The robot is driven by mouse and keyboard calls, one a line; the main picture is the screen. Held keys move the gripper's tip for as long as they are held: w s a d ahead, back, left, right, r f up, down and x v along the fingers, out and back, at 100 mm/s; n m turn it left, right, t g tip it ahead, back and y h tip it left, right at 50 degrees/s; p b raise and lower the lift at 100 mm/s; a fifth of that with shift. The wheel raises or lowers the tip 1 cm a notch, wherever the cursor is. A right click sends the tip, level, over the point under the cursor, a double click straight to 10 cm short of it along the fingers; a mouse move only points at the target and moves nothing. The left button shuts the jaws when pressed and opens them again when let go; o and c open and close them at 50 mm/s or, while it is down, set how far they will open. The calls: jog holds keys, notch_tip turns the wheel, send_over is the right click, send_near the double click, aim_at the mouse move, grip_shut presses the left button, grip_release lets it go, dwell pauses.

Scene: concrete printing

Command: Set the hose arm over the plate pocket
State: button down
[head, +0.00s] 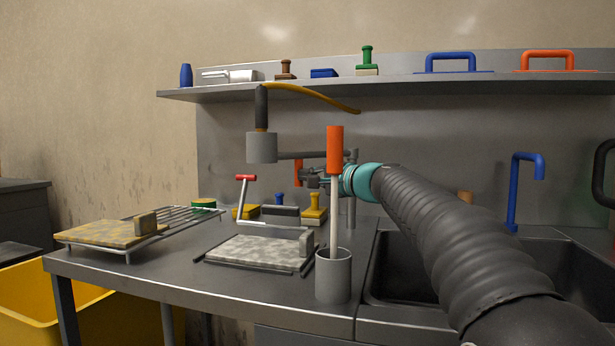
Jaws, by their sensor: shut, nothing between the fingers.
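The hose arm (300,155) is a grey bar reaching left from an upright post behind the orange-handled tool. A grey cylindrical head (262,148) with a dark sleeve and yellow hose is at its left end. A short orange grip (298,173) hangs below the bar. A speckled grey plate (255,252) lies between dark rails on the table, the likely plate pocket. The head appears above the plate in the picture; depth is unclear. My gripper (308,180) is shut and empty, just right of the orange grip. Contact is unclear; the tool partly hides my wrist.
A grey cup (333,278) holds an upright orange-handled tool (335,150) in front of my gripper. A red-topped lever (245,178) stands behind the plate. A wire rack (180,222) is at left, a sink (400,275) at right, and a shelf (210,92) above.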

dwell(0.5)
jog(key=s+d+f+n+g+h, duration=0.15)
jog(key=s+d, duration=0.25)
jog(key=s, duration=0.6)
jog(key=s+d+f+n+t+h, duration=0.1)
jog(key=s+d+h, duration=0.15)
jog(key=s, duration=0.75)
jog(key=s+d+f+n+g+h+p, duration=0.1)
jog(key=s+f, duration=0.3)
jog(key=s, duration=0.1)
jog(key=s+d+f+n+g+h+p, duration=0.1)
jog(key=s+d+f+h, duration=0.1)
jog(key=s+f, duration=0.2)
jog(key=s+d+f+n+g+h+p, duration=0.1)
jog(key=s+d+f+h, duration=0.1)
jog(key=s+f, duration=0.2)
jog(key=shift+s+g, duration=0.25)
jog(key=shift+s, duration=0.85)
jog(key=s+d+f+n+g+h+p, duration=0.1)
jog(key=s+d+f+n, duration=0.1)
jog(key=s+f, duration=0.2)
jog(key=s+d+f+n+g+h+p, duration=0.1)
jog(key=s+f, duration=0.4)
jog(key=f, duration=0.6)
jog(key=shift+s+d+f+n+g+h+p, duration=0.15)
jog(key=shift+s+d+n+g+h+p, duration=0.2)
jog(key=shift+d+g+h+p, duration=0.6)
jog(key=shift+w+d+t, duration=0.1)
jog(key=shift+d+t, duration=0.1)
jog(key=shift+t, duration=0.05)
